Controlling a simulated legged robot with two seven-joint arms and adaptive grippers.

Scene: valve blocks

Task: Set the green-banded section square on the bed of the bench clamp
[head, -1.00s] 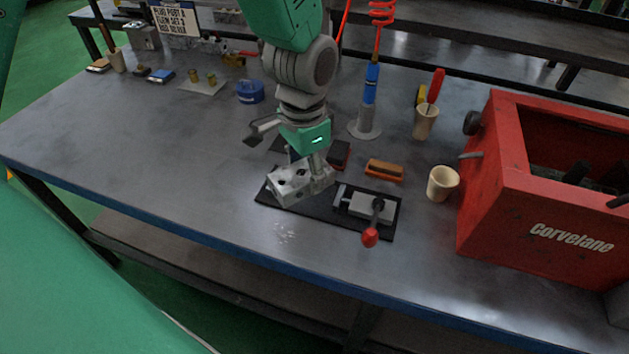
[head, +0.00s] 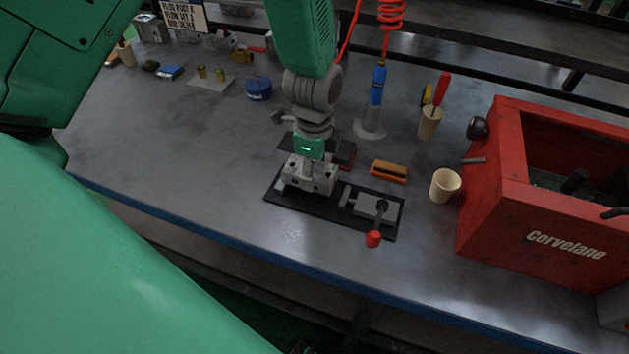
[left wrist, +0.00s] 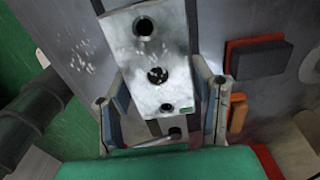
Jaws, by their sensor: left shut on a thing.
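The grey metal valve section (head: 318,182), with holes in its faces, is in my left gripper (head: 306,165), over the left part of the bench clamp's black bed (head: 279,192). In the left wrist view the section (left wrist: 152,62) lies between the two fingers (left wrist: 160,112), with a small green mark near its lower right corner. The gripper is shut on it from above. The clamp's grey jaw block (head: 368,206) and red-knobbed lever (head: 374,238) are just right of the section. I cannot tell whether its underside touches the bed. My right gripper is not in view.
A dark and red block (head: 343,153) lies behind the section.

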